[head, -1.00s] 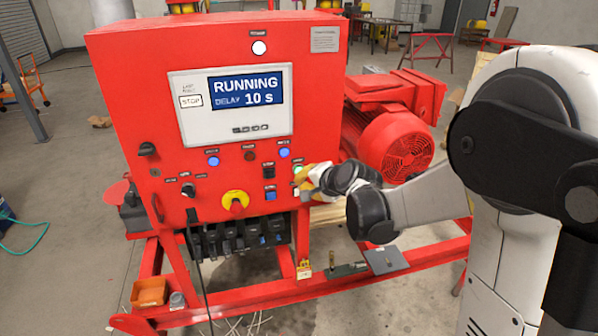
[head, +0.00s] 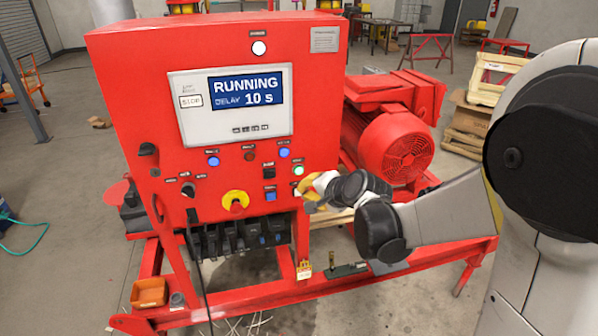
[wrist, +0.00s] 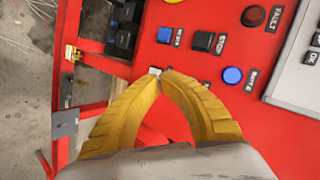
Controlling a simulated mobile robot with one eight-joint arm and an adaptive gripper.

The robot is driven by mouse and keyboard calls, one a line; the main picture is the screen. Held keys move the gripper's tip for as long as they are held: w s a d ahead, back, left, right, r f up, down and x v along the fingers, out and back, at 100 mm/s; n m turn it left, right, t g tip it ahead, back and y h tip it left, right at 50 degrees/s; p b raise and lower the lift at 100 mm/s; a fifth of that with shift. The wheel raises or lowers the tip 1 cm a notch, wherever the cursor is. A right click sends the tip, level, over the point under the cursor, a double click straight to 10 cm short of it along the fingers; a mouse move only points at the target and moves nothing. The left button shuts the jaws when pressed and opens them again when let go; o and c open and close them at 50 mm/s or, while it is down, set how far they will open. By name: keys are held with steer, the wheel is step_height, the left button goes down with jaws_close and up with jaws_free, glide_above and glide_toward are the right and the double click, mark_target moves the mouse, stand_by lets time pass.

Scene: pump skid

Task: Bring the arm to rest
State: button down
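My gripper (head: 303,190) has yellow fingers and is at the lower right of the red control cabinet (head: 130,100), in front of its face. In the wrist view my gripper (wrist: 165,73) has its fingertips together, with nothing visible held between them. A small pale piece shows right at the tips; I cannot tell whether they touch it. My arm reaches in from the right in the head view. The screen (head: 246,92) reads "RUNNING" and "DELAY 10 s". A green-lit button (head: 298,170) shows just above the gripper.
A red motor (head: 395,145) stands behind my forearm. The red skid rail (head: 250,297) runs below. An orange bin (head: 149,293) sits at lower left.

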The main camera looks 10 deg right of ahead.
steer(key=shift+s, duration=0.1)
steer(key=s+f+n+g+h+b, duration=0.1)
steer(key=s+f+n+b, duration=0.2)
steer(key=s, duration=0.6)
steer(key=s+f+n+g+h+b, duration=0.1)
steer(key=s+f+n+b, duration=0.3)
steer(key=s, duration=0.5)
steer(key=s+f+n+g+h+b, duration=0.1)
steer(key=s+f+n+b, duration=0.3)
steer(key=s+b, duration=0.3)
steer(key=shift+s+g, duration=0.3)
steer(key=shift+s, duration=0.95)
steer(key=shift+f, duration=0.1)
